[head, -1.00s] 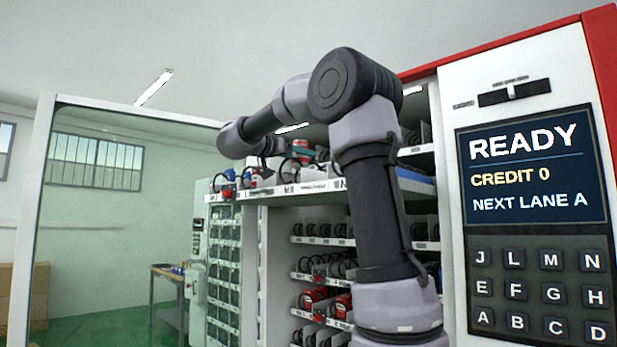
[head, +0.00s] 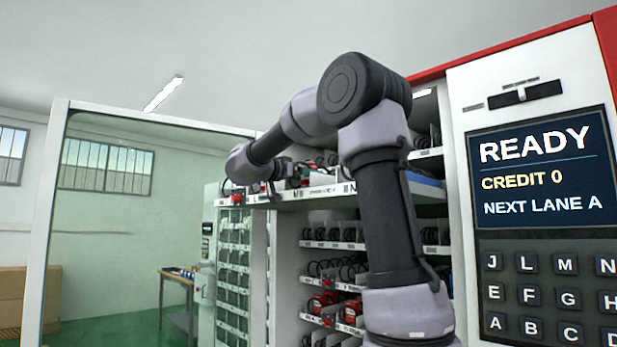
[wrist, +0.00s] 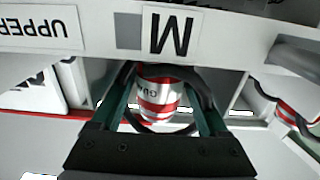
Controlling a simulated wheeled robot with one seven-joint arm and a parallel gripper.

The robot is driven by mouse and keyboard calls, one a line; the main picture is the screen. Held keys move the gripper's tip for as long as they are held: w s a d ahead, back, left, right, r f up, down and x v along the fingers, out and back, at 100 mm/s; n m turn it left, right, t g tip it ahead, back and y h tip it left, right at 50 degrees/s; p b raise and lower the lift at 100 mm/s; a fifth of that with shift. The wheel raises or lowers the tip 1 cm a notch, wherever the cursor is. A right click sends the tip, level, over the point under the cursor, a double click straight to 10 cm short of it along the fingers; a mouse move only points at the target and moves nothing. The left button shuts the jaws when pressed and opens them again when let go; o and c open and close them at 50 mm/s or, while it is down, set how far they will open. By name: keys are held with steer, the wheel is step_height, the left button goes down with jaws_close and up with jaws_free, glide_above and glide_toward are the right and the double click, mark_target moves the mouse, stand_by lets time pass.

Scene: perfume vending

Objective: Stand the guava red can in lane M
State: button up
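The guava red can (wrist: 155,95), red and white with part of its name showing, is in the wrist view just below the shelf label M (wrist: 168,33). That view is upside down, as the label letters show. My gripper (wrist: 161,85) has its two green fingers on either side of the can, with the tips close to its sides. I cannot tell whether the tips press on it. A dark coil loop (wrist: 207,88) curves around the can. Part of the can is hidden behind the shelf's label strip. In the head view, my arm hides the gripper and most of this can.
Another red and white can (wrist: 297,115) sits in a neighbouring lane, beyond a pale divider (wrist: 238,95). In the head view, the machine's stocked shelves (head: 330,246) lie below my arm, and the keypad panel (head: 545,200) stands at right. The glass door (head: 120,220) is at left.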

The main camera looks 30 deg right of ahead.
steer(key=shift+r, duration=0.2)
steer(key=v, duration=1.2)
step_height(320, 180, up, 4)
steer(key=w+n+t+y, duration=0.15)
steer(key=t+y, duration=0.35)
steer(key=t, duration=0.5)
steer(key=s+a+f+n+t+y, duration=0.25)
steer(key=a+f+n+y, duration=0.4)
steer(key=y, duration=0.55)
steer(key=s+d+f+n+g+y, duration=0.1)
steer(key=s+f+g, duration=1)
steer(key=s+f, duration=1.1)
step_height(320, 180, down, 2)
steer(key=shift+d+f+n+g+y, duration=0.1)
steer(key=shift+d+n+g+y, duration=0.35)
steer(key=shift+d, duration=0.25)
